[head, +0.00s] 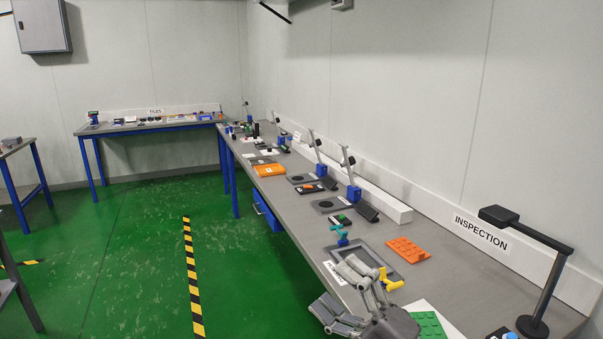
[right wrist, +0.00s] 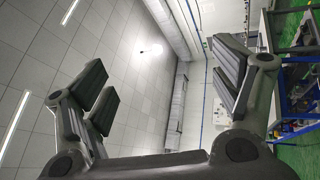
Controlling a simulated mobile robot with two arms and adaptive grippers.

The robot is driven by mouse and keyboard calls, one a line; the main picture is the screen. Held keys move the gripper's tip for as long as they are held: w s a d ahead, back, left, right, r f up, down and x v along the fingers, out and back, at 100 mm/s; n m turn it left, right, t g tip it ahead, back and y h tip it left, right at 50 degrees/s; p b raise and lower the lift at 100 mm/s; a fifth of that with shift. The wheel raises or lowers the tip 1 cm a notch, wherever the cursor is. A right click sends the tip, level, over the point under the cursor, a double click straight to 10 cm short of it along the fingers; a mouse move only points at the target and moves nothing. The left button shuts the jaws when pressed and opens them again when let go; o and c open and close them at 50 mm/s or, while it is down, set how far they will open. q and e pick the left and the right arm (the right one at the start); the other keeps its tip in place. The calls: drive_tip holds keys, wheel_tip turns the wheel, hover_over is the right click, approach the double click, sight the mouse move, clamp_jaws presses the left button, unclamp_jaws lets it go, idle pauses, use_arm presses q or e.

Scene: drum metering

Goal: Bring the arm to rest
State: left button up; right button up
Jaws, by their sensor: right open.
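My right gripper (head: 342,290) shows at the bottom of the head view, over the front edge of the long grey bench (head: 290,215). Its grey fingers are spread apart with nothing between them. In the right wrist view the same gripper (right wrist: 165,82) is open and empty, with the ceiling and a lamp behind it. My left gripper is in neither view.
Close to the gripper are a yellow part (head: 391,284), an orange studded plate (head: 407,250), a green studded plate (head: 429,325) and a teal-and-blue fixture (head: 342,237). A black lamp stand (head: 541,290) stands at right. Green floor (head: 140,260) left of the bench is clear.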

drive_tip(key=w+d+f+m+t+h, duration=0.1)
drive_tip(key=d+f+m+t+h, duration=0.45)
drive_tip(key=d+m+h, duration=0.75)
drive_tip(key=s+d+f+m+g+h, duration=0.2)
drive_tip(key=s+f+m+g+h, duration=0.1)
drive_tip(key=f+m, duration=0.25)
drive_tip(key=s+d+f+m+g+h, duration=0.1)
drive_tip(key=s+f+m+g+h, duration=0.2)
drive_tip(key=f, duration=0.4)
drive_tip(key=s+a+f+m+g+y, duration=0.1)
drive_tip(key=s+f+m+g, duration=0.1)
drive_tip(key=s+f+g, duration=0.65)
drive_tip(key=s+a+f+m+g+y, duration=0.15)
drive_tip(key=s+f, duration=0.45)
drive_tip(key=s, duration=0.7)
wheel_tip(320, 180, down, 25)
drive_tip(key=s+d+g, duration=0.1)
drive_tip(key=g, duration=0.1)
drive_tip(key=s+d+f+g, duration=0.1)
drive_tip(key=s+d+f, duration=0.2)
drive_tip(key=s+f, duration=1.3)
drive_tip(key=shift+s+f+n, duration=0.3)
drive_tip(key=shift+s+n, duration=0.1)
drive_tip(key=shift+s, duration=0.1)
